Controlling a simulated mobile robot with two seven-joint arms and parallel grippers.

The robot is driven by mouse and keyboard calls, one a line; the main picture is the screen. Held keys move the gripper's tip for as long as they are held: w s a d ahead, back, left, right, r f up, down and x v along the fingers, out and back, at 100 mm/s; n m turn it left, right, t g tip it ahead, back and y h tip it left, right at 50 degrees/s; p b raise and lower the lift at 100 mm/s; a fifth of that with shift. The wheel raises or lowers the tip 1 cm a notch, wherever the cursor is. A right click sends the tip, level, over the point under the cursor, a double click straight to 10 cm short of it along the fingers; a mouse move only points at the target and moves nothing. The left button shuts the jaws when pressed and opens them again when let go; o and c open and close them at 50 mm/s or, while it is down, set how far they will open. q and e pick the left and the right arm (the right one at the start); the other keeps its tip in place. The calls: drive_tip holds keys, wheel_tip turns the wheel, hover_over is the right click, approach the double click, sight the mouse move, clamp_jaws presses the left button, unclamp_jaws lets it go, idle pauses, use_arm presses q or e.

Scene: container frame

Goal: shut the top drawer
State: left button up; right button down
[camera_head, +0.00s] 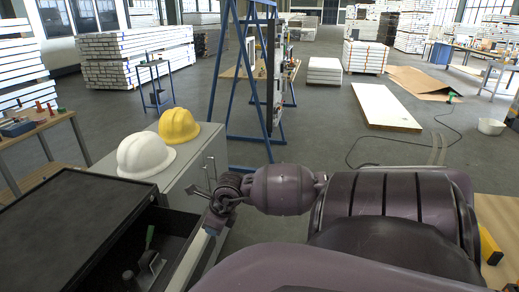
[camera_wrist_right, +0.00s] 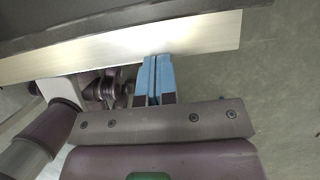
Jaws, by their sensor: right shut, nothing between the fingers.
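The top drawer (camera_head: 182,225) of the black-topped cabinet (camera_head: 65,215) stands open at the lower left of the head view. Its dark inside shows, with a green-handled tool (camera_head: 149,257) lying in it. My right gripper (camera_head: 207,190) is at the drawer's outer right side, near its far end. In the right wrist view, its blue fingers (camera_wrist_right: 156,72) are closed together with nothing between them. Their tips meet a pale metal strip (camera_wrist_right: 200,35), which looks like the drawer's edge; whether they press on it I cannot tell. My left gripper is out of view.
A white helmet (camera_head: 145,155) and a yellow helmet (camera_head: 179,126) rest on a grey surface (camera_head: 192,158) behind the drawer. A blue frame stand (camera_head: 226,80) rises beyond. A wooden table (camera_head: 40,125) is at the left. Grey floor (camera_head: 320,140) is open in the middle.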

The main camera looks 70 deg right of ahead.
use_arm(q)
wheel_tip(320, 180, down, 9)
drive_tip(key=b, duration=0.9)
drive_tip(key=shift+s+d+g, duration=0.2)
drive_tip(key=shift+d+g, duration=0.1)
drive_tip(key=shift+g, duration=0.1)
use_arm(e)
drive_tip(key=w+a, duration=0.3)
drive_tip(key=w, duration=1.7)
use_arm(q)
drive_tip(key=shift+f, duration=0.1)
use_arm(e)
drive_tip(key=shift+w, duration=0.15)
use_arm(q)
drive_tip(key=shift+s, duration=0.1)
use_arm(e)
drive_tip(key=shift+f, duration=0.1)
